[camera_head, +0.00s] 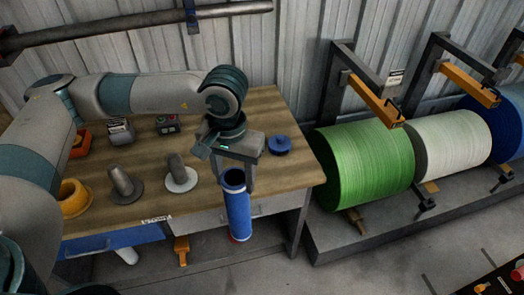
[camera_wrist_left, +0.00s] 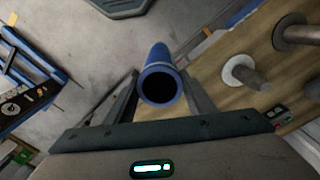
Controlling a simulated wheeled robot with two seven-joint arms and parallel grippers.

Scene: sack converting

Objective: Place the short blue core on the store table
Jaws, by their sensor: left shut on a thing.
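The blue core (camera_head: 238,210) is an open-ended tube held upright in my left gripper (camera_head: 235,172), in front of the table's front edge. In the left wrist view the blue core (camera_wrist_left: 161,80) sits between the two fingers of my left gripper (camera_wrist_left: 160,92), its open end facing the camera. The wooden-topped table (camera_head: 222,134) stands behind and to the left of the core. The lower end of the core is over the floor in the head view. My right gripper is not in view.
On the table are a grey post on a white disc (camera_head: 181,178), a grey post on a dark base (camera_head: 125,185), an orange ring (camera_head: 74,198) and a dark blue round piece (camera_head: 279,145). Large green (camera_head: 365,168) and white (camera_head: 452,146) rolls stand right. Free tabletop lies near the right front.

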